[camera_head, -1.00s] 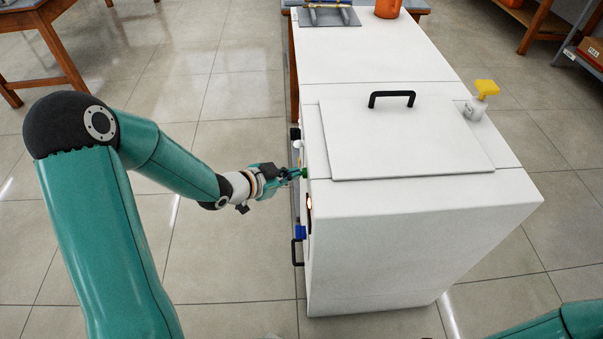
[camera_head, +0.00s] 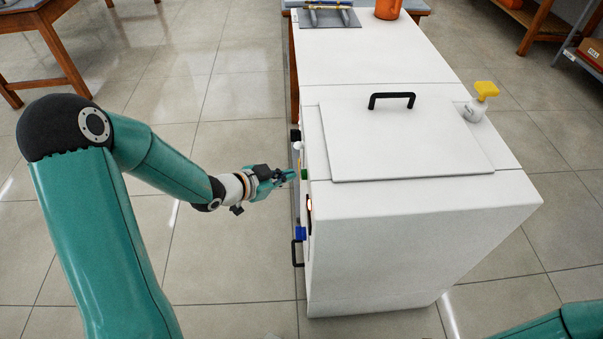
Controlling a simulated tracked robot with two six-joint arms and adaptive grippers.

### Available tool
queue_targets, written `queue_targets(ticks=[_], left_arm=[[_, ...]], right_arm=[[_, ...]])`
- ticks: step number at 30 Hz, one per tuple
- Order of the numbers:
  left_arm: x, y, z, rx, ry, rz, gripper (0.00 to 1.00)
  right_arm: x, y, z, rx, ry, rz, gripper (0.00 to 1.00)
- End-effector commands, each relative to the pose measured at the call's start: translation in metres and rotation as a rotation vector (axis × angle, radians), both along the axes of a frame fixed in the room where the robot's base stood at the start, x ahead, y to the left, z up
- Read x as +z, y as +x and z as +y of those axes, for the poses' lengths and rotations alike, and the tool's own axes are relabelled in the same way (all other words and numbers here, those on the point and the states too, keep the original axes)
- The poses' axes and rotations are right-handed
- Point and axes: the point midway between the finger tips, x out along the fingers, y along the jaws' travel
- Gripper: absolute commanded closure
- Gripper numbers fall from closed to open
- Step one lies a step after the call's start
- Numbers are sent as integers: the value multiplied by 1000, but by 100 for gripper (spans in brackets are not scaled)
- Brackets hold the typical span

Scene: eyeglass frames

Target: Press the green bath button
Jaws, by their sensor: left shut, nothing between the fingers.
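The green button (camera_head: 304,174) shows as a small green piece on the left side face of the white bath cabinet (camera_head: 420,240). My left gripper (camera_head: 291,176) is shut and empty. Its fingertips are just left of the green button, with a small gap between them in this view. How far the button is pressed in cannot be told. My right gripper is out of view; only a part of my right arm shows at the bottom right corner.
A white button (camera_head: 297,145), a black part (camera_head: 295,134) and a blue part (camera_head: 300,233) sit on the same face. The lid (camera_head: 400,140) with a black handle (camera_head: 391,97) is closed. A yellow-topped bottle (camera_head: 480,101) stands on the cabinet.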

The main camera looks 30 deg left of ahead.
Motion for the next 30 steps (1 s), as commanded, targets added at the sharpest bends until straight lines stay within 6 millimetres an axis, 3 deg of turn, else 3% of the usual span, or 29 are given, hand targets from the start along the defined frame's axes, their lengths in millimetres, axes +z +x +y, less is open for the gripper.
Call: queue_targets(ticks=[11, 24, 30], left_arm=[[0, -1, 3, 2, 0, 1, 100], [1, -22, 37, 4, -1, 2, 100], [0, -27, 43, 1, -1, 1, 100]], right_arm=[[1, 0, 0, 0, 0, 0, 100], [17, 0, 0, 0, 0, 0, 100], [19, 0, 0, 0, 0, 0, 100]])
